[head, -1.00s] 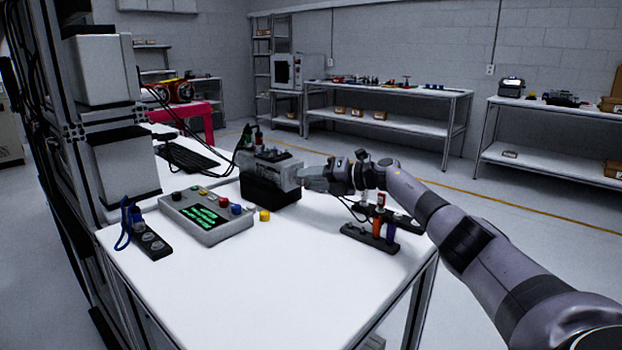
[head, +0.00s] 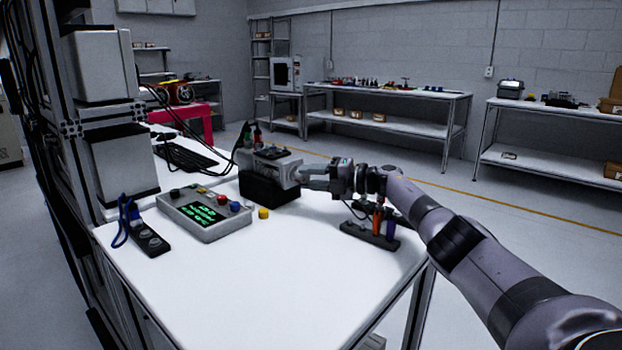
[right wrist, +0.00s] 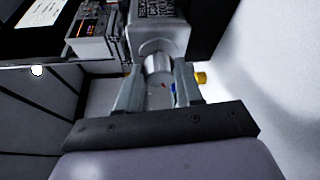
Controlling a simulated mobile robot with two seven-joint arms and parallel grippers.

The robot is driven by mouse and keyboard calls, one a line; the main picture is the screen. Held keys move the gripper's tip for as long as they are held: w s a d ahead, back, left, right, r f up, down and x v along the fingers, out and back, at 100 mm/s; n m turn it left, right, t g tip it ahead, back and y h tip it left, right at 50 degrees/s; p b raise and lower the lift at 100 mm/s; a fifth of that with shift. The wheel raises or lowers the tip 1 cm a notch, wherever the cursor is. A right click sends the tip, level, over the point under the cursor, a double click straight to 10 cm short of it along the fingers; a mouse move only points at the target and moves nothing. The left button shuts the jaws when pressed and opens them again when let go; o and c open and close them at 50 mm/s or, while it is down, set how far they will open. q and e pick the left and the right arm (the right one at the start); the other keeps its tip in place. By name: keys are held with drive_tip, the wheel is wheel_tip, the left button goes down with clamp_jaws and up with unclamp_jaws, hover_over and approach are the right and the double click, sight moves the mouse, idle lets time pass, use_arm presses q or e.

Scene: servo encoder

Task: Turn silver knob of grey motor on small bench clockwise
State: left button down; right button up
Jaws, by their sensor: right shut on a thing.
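The grey motor (head: 283,169) sits on a black block at the back of the small white bench (head: 250,275). In the right wrist view the motor's grey body (right wrist: 157,30) is at the top middle, and its silver knob (right wrist: 158,65) points toward my wrist. My right gripper (head: 305,177) reaches the motor's right side in the head view. In the right wrist view my right gripper (right wrist: 158,85) has a finger on each side of the knob and is shut on it. In the head view the gripper hides the knob. My left gripper is not in view.
A control box (head: 205,213) with a green display and coloured buttons stands left of the motor. A yellow button (head: 263,213) shows beside it. A dark holder (head: 370,236) with upright coloured tools stands below my right arm. The bench front is clear.

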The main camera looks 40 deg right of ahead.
drive_tip(key=o, duration=1)
drive_tip(key=shift+o, duration=0.2)
drive_tip(key=v, duration=0.7)
drive_tip(key=shift+s, duration=0.1)
